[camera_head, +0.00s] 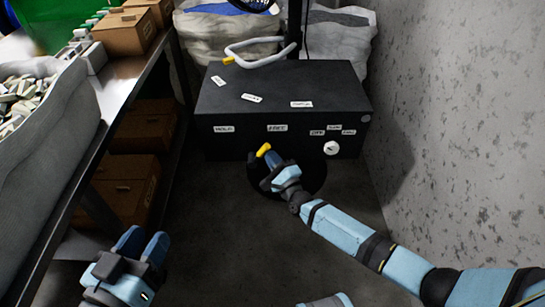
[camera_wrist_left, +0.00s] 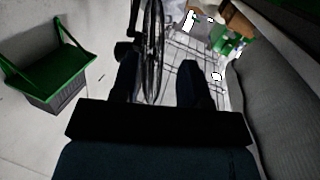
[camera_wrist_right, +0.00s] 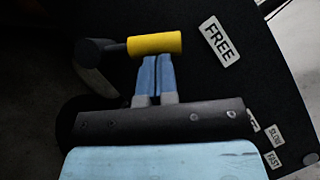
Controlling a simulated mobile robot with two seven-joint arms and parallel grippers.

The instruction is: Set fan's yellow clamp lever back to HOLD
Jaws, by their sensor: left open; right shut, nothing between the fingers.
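The fan's black box (camera_head: 285,90) has a HOLD label (camera_head: 224,129) on the left of its front and a FREE label (camera_head: 277,128) nearer the middle. The yellow clamp lever (camera_head: 263,149) shows below and slightly left of FREE. In the right wrist view its yellow grip (camera_wrist_right: 155,43) lies beside the FREE label (camera_wrist_right: 220,42). My right gripper (camera_head: 270,157) is shut and empty, its fingertips (camera_wrist_right: 158,60) at the yellow grip's edge; I cannot tell whether they touch. My left gripper (camera_head: 143,245) is open, low at the left, far from the lever.
A white knob (camera_head: 331,148) is on the box's right front, near the OFF, SLOW and FAST labels. A speckled wall (camera_head: 460,110) is close on the right. A metal bench (camera_head: 128,85) with cardboard boxes stands on the left. The floor between is clear.

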